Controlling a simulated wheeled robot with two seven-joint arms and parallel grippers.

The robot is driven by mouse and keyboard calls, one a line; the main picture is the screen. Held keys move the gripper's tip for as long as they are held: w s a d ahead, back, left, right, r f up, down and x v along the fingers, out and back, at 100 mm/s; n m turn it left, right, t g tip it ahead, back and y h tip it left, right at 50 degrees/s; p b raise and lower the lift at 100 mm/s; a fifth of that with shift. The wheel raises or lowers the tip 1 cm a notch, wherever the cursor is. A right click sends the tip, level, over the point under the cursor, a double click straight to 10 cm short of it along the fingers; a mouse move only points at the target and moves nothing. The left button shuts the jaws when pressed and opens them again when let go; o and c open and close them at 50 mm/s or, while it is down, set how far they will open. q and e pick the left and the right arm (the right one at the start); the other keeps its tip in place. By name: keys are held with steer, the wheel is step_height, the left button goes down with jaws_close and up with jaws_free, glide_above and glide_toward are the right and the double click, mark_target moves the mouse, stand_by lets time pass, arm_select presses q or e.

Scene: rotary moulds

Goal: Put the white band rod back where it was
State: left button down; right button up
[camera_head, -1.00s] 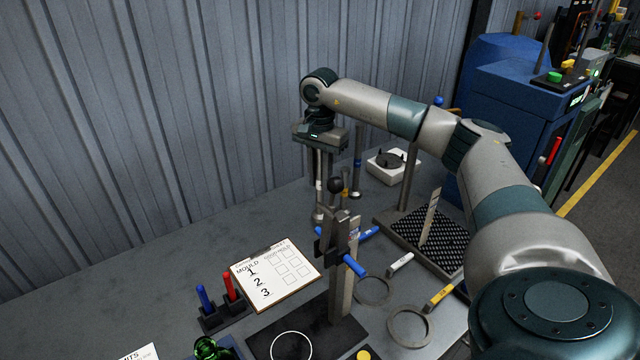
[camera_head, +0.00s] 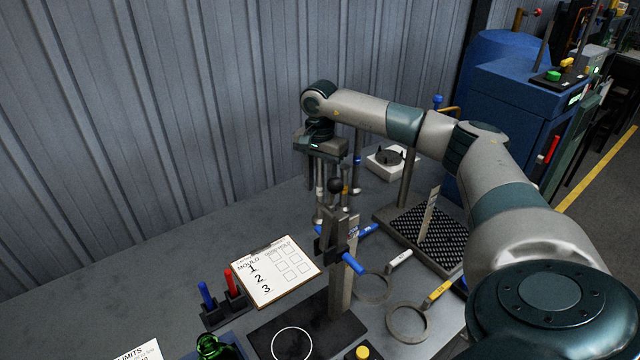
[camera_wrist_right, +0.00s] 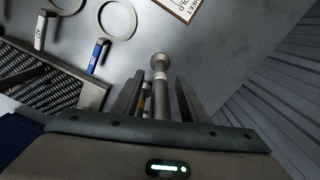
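The white band rod (camera_head: 319,190) is upright, below my right gripper (camera_head: 327,172), left of the other banded rods. In the right wrist view the white band rod (camera_wrist_right: 161,98) runs between the two fingers of my right gripper (camera_wrist_right: 158,95), with a gap visible on each side. The fingers look open. The rod's round foot points toward the table; whether it touches is unclear. The yellow band rod (camera_head: 345,187) stands close beside it and also shows in the right wrist view (camera_wrist_right: 146,104). The blue band rod (camera_head: 357,165) stands farther right. My left gripper is not in view.
Rings (camera_head: 408,321) and a clipboard (camera_head: 277,271) lie nearer.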

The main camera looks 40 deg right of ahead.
steer(key=shift+r, duration=0.1)
step_height(320, 180, up, 11)
steer(key=b, duration=0.4)
steer(key=shift+r, duration=0.55)
